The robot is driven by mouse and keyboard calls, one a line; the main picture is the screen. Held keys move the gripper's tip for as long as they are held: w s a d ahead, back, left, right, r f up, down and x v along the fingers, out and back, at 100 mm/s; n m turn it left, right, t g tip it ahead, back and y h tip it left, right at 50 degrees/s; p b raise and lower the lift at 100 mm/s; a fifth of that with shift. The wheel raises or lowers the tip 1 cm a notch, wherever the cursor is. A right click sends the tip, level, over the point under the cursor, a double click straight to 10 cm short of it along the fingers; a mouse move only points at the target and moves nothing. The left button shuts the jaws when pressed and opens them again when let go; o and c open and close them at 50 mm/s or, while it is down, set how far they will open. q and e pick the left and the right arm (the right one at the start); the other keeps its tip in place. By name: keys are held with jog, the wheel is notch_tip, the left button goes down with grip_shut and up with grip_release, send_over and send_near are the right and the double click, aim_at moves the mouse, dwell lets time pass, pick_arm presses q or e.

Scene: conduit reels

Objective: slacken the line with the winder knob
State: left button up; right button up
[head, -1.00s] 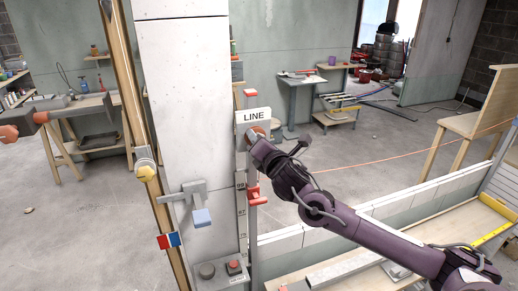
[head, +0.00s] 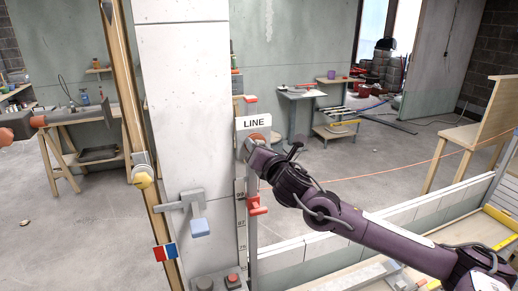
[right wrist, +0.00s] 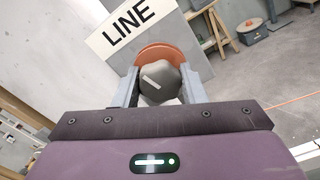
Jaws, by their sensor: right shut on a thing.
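The winder knob (right wrist: 156,82) is a grey lobed knob with a white mark, in front of an orange disc (right wrist: 163,57). It sits just under the white LINE sign (head: 254,123) on the pillar. In the right wrist view the two grey fingers of my right gripper (right wrist: 160,90) stand on either side of the knob, shut on it. In the head view the gripper largely hides the knob. A thin orange line (head: 400,167) crosses the room to the right. My left gripper is not clearly visible.
Below the sign are a numbered scale (head: 241,215) and a red bracket (head: 257,206). A low white block wall (head: 340,236) runs under my right arm.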

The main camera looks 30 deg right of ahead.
jog(key=o, duration=1)
jog(key=shift+f, duration=0.1)
jog(key=shift+b+v, duration=0.65)
jog(key=shift+v, duration=3.2)
